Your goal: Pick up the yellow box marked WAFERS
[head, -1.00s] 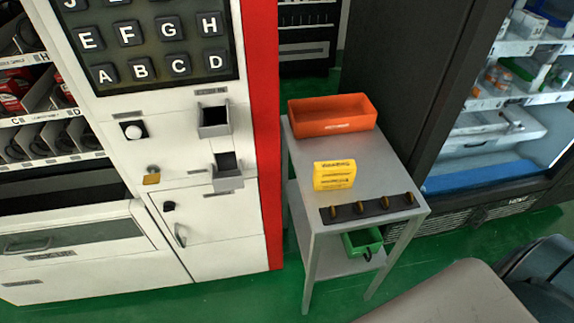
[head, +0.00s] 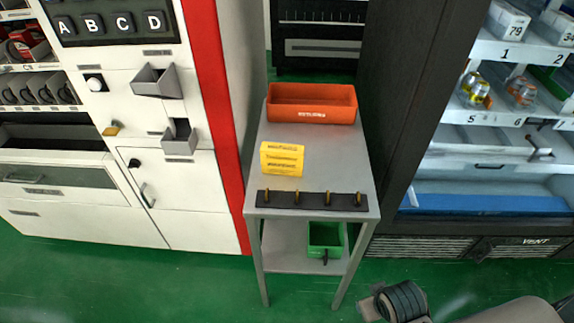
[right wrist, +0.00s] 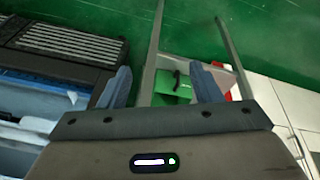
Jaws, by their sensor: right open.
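A small yellow box (head: 282,158) with dark lines of print stands on the grey metal table, left of its middle; its print is too small to read. Nothing touches it in the head view. My right gripper (right wrist: 165,82) shows in the right wrist view with its two blue-grey fingers spread and nothing between them. The box does not show in the right wrist view. Part of my right arm is at the lower right of the head view, well away from the box. My left gripper is not in view.
An orange bin (head: 312,103) stands behind the box, and a dark strip with several pegs (head: 312,200) runs along the table's front edge. A green bin (head: 326,238) sits on the lower shelf. A vending machine (head: 150,190) is left, an open fridge (head: 480,205) right.

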